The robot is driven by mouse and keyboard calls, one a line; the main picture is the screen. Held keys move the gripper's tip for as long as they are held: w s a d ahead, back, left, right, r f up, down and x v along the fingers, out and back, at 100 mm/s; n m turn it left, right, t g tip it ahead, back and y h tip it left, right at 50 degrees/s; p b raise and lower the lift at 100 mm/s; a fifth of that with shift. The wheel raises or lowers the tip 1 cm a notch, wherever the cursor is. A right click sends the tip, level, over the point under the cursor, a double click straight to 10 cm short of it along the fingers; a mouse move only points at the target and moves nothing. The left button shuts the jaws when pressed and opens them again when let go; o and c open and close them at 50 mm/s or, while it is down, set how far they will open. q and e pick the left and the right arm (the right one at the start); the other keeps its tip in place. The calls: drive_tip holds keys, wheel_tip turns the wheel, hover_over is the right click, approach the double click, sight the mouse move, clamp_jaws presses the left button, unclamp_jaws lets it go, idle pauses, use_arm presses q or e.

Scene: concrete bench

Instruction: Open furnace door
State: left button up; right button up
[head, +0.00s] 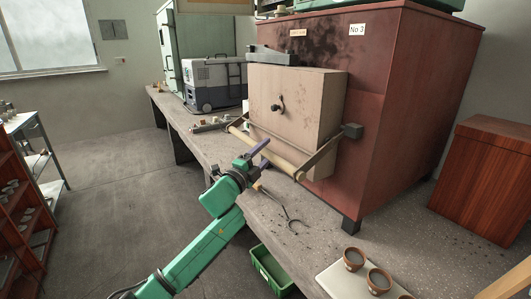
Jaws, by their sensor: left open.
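The furnace (380,110) is a large red-brown box marked "No 3", standing on the bench. Its door (305,100) is a thick beige block on the front face, with a small black fitting on it. It looks shut, with no opening visible behind it. A pale wooden handle bar (262,150) runs across low in front of the door, on side arms; the right arm joins a grey block (352,131). My left gripper (260,153) is open and empty, close to the bar's near side. I cannot tell whether it touches the bar. My right gripper is not in view.
Tongs (285,215) lie on the bench (265,215) near my left gripper. Small cups (354,258) stand on a pale board at the front. A green crate (268,272) is below the bench edge. A grey wheeled case (215,82) stands farther back.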

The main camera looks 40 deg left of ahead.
use_arm(q)
drive_tip(key=shift+w, duration=0.1)
drive_tip(key=shift+c, duration=0.3)
clamp_jaws()
idle(1.1)
